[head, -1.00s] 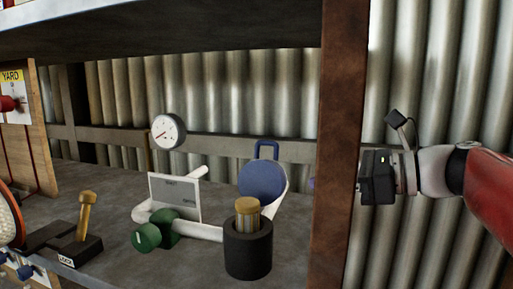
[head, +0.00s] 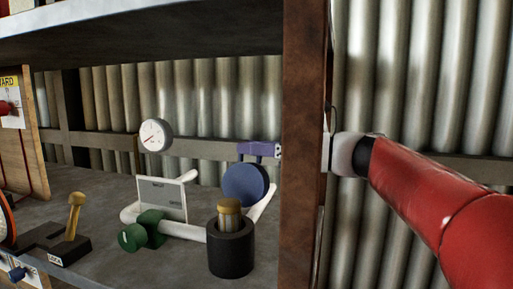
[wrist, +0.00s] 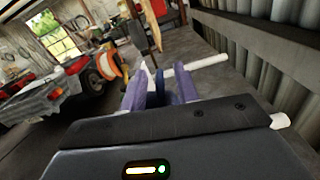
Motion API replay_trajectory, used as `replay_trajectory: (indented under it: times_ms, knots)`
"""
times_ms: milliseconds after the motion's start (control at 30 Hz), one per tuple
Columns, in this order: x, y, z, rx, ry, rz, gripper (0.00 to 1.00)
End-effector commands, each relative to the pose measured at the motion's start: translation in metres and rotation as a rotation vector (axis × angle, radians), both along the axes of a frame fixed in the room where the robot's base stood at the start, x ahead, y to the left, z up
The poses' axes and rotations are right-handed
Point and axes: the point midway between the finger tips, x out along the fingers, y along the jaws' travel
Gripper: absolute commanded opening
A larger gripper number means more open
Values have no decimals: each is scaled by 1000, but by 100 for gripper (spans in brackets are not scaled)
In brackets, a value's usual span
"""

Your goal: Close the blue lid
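The blue lid (head: 245,185) is a round disc standing raised at the end of the white pipe (head: 268,205) on the bench. My gripper (head: 258,149) has purple fingers and is at the lid's top edge, where it covers the lid's loop handle. In the wrist view my gripper (wrist: 160,92) has its fingers apart, with part of the blue lid (wrist: 164,97) showing between them. Whether the fingers touch the handle is hidden.
A rusty post (head: 304,140) stands close to my arm. A black cup (head: 231,249) with a yellow-topped plug is in front of the lid. A green valve (head: 141,231), a grey panel (head: 162,199), a gauge (head: 156,134) and a yellow lever (head: 74,215) are to the left. A shelf hangs above.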

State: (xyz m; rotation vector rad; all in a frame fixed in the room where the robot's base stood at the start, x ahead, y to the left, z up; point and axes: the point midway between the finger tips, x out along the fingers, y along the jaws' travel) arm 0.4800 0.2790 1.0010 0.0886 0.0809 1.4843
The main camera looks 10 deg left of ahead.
Motion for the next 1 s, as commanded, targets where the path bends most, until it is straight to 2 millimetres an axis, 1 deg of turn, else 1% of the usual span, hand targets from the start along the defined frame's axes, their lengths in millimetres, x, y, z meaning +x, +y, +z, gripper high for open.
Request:
replay_trajectory:
  times_ms: [100,333,767,1000]
  knots:
    - [0,0,0,0,0,0,31]
    - [0,0,0,0,0,0,1]
    - [-1,-1,0,-1,-11,-2,0]
    - [-10,0,4,-9,-97,-3,0]
